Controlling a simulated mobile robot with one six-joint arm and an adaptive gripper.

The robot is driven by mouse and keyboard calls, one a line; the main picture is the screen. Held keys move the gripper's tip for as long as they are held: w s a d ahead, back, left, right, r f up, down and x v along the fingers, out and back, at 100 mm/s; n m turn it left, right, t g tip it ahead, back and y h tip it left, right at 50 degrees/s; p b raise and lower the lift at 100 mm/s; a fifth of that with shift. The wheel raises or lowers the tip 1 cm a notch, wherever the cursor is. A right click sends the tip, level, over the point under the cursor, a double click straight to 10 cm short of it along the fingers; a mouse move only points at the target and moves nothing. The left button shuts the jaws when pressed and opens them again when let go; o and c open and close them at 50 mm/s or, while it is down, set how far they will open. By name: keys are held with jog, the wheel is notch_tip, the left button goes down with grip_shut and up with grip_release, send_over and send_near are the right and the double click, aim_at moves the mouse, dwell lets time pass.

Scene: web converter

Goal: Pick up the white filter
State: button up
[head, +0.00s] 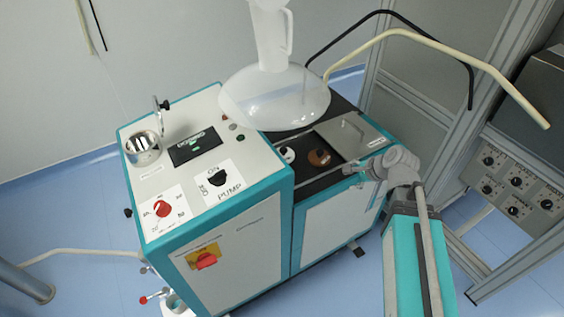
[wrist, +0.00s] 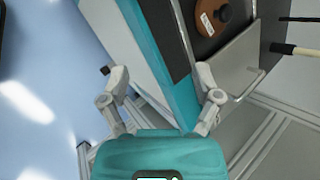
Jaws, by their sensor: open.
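A small white round piece with a dark centre, which looks like the white filter (head: 287,154), lies on the machine's dark recessed top, below the clear dome in the head view. A brown round piece (head: 320,157) lies just to its right and also shows at the top of the wrist view (wrist: 212,18). I cannot make out the white filter in the wrist view. My gripper (head: 352,168) is at the machine's right front edge, right of both round pieces. In the wrist view my gripper (wrist: 159,77) has its fingers spread wide with nothing between them.
A large clear dome (head: 275,98) hangs over the back of the recess. A grey metal plate (head: 350,136) lies right of the brown piece. The control panel (head: 192,150) stands to the left, with a metal cup (head: 142,149). Grey framing (head: 398,95) rises behind on the right.

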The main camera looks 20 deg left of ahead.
jog(key=w+a+m+y+b, duration=0.1)
jog(key=a+m+b, duration=0.1)
jog(key=a+m, duration=0.1)
jog(key=w+a+m+t+y+b, duration=0.1)
jog(key=a+m+y+b, duration=0.1)
jog(key=a+m, duration=0.2)
jog(key=a+m+t+y+b, duration=0.1)
jog(key=a+m+b, duration=0.1)
jog(key=a+m, duration=0.1)
jog(key=shift+w+a+f+m+y, duration=0.2)
jog(key=shift+a, duration=0.2)
jog(key=shift+w+a+f+m+y, duration=0.2)
jog(key=shift+a, duration=0.2)
jog(key=shift+w+a+r+m+t+b, duration=0.1)
jog(key=shift+a+r+m+t+b, duration=0.1)
jog(key=shift+a+m+t+b, duration=0.4)
jog(key=shift+d, duration=0.1)
jog(key=b, duration=0.3)
send_near(286, 151)
jog(key=w+a, duration=0.1)
jog(key=w+a+f, duration=0.1)
jog(key=shift+a+f+g, duration=0.3)
jog(key=shift+w+a+f, duration=0.15)
jog(key=shift+w+a, duration=0.1)
jog(key=shift+a, duration=0.3)
jog(key=shift+b+x, duration=0.95)
jog(key=shift+x, duration=1.55)
